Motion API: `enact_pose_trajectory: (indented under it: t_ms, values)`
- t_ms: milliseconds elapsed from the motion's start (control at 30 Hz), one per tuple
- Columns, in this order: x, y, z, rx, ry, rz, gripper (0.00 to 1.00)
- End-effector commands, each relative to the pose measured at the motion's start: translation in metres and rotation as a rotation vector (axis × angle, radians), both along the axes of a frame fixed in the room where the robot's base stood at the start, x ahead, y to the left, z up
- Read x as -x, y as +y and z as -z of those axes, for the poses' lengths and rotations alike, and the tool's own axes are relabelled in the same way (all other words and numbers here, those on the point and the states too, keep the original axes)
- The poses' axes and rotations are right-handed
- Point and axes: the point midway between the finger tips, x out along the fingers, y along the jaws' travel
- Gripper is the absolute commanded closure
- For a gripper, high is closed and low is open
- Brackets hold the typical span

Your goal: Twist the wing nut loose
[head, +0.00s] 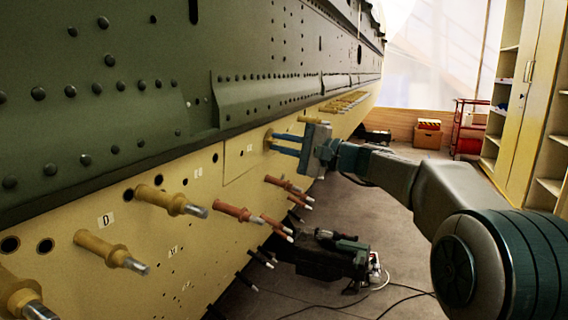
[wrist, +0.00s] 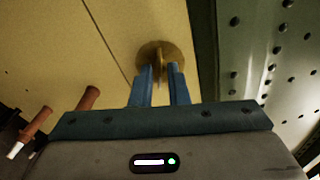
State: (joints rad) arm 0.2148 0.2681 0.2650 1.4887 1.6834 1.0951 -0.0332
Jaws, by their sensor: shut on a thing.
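The brass-coloured wing nut (wrist: 156,60) sits against the yellow fuselage panel (wrist: 90,55), just beside the green skin edge. In the wrist view its upright wing stands between the two blue fingers of my gripper (wrist: 159,75), which are shut on it. In the head view my gripper (head: 270,144) reaches left to the panel, and the wing nut (head: 267,139) shows as a small tan piece at the fingertips. Most of it is hidden there by the fingers.
Yellow fasteners (head: 170,200) and red-brown fasteners (head: 237,212) stick out of the panel below and left of my gripper. The riveted green skin (head: 110,90) overhangs above. A dark machine (head: 330,256) with cables lies on the floor; open shelving (head: 505,100) stands at the right.

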Motion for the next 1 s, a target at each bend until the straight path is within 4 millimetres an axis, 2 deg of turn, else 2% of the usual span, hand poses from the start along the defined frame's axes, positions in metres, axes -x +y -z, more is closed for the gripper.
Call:
enact_pose_trajectory:
  t_ms: [33, 400, 933, 967, 1000]
  values:
    - [0.0009, 0.0018, 0.0040, 0.009, -0.035, 0.000, 1.00]
    - [0.0011, 0.0023, -0.0003, 0.058, -0.170, 0.013, 1.00]
    - [0.0011, 0.0022, -0.0028, 0.065, -0.190, 0.015, 1.00]
    - [0.0011, 0.0021, -0.0028, 0.065, -0.190, 0.016, 0.80]
    - [0.0011, 0.0021, -0.0028, 0.065, -0.190, 0.016, 0.69]
